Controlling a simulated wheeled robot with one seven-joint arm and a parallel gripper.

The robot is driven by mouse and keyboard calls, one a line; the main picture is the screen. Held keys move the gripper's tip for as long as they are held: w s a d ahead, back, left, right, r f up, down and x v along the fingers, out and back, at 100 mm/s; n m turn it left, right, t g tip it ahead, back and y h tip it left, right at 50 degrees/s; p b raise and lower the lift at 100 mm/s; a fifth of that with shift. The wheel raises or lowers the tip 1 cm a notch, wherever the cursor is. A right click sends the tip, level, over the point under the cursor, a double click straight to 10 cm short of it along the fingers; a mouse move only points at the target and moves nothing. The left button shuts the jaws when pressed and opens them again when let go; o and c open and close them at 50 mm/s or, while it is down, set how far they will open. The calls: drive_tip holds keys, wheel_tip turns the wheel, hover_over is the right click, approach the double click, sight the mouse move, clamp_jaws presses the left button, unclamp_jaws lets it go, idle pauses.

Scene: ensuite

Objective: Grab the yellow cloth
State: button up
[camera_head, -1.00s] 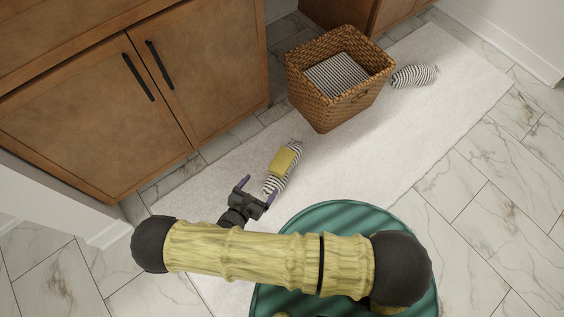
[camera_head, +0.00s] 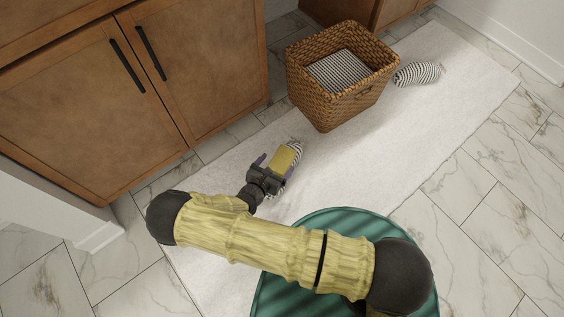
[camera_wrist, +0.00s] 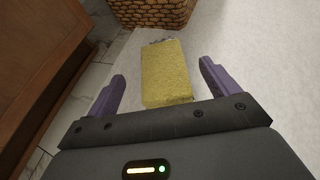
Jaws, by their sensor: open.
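The yellow cloth (camera_head: 284,157) lies on top of a black-and-white striped cloth (camera_head: 297,146) on the white rug. In the wrist view the yellow cloth (camera_wrist: 166,73) is a flat, roughly rectangular piece between and ahead of the two purple fingers. My gripper (camera_head: 276,166) is open, with its fingers spread to either side of the yellow cloth's near end. In the wrist view my gripper (camera_wrist: 164,85) holds nothing. The striped cloth is mostly hidden under the yellow one and behind my gripper.
A wicker basket (camera_head: 325,103) with a striped cloth (camera_head: 340,72) inside stands beyond, on the rug (camera_head: 400,150). Another striped cloth (camera_head: 418,73) lies right of it. A wooden cabinet (camera_head: 90,100) stands at the left.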

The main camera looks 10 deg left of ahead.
sight(283, 158)
drive_tip(key=shift+w+d+f+b, duration=0.2)
drive_tip(key=shift+w+f+b, duration=0.25)
drive_tip(key=shift+b, duration=0.25)
drive_tip(key=b+x, duration=0.3)
drive_tip(key=x, duration=0.1)
drive_tip(key=shift+r, duration=0.1)
drive_tip(key=c, duration=1.1)
drive_tip(key=shift+o, duration=0.2)
